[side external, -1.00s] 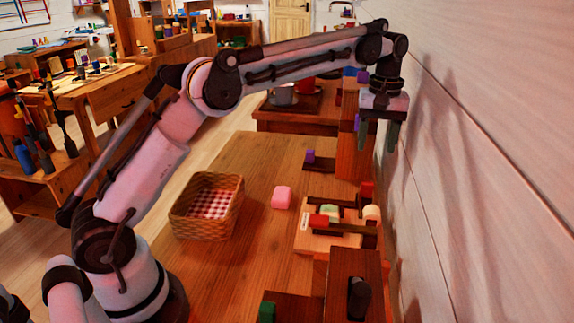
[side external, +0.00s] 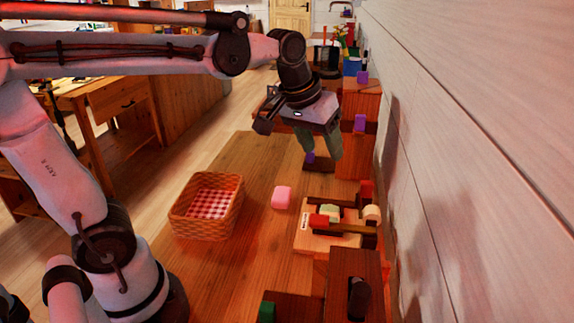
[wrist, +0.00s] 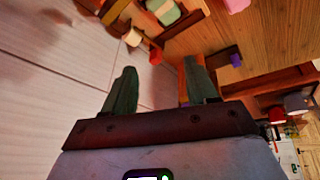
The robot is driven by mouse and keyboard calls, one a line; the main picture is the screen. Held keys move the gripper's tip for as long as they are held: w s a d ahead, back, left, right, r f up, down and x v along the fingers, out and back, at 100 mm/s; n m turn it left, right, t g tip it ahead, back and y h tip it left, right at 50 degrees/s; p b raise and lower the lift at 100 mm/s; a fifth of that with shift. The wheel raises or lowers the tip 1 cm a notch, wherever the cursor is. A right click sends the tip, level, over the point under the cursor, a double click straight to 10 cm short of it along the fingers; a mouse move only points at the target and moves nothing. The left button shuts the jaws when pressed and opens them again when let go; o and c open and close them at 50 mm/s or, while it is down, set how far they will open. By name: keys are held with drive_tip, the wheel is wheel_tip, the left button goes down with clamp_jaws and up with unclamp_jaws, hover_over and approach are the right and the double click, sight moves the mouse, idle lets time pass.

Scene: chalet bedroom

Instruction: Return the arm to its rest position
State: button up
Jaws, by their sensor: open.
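My gripper (side external: 320,150) hangs above the far right part of the wooden table (side external: 255,165), its fingers pointing down. It is open and empty, with a clear gap between the two green fingers. In the wrist view the gripper (wrist: 160,88) also shows both fingers apart with nothing between them. My arm reaches in from the left, its upper link nearly level across the top of the side view.
A wicker basket (side external: 207,228) with a checked lining stands on the table. A pink block (side external: 282,197) lies right of it. A wooden board (side external: 315,240) with several coloured pieces is near the white wall (side external: 470,130). Purple blocks (side external: 360,122) sit by the wooden boxes.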

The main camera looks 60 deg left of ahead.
drive_tip(key=s+f+m+t, duration=0.2)
drive_tip(key=s+f+m, duration=0.1)
drive_tip(key=s+f, duration=0.4)
drive_tip(key=shift+s+a+t, duration=0.15)
drive_tip(key=shift+s+t, duration=0.15)
drive_tip(key=shift+s, duration=0.65)
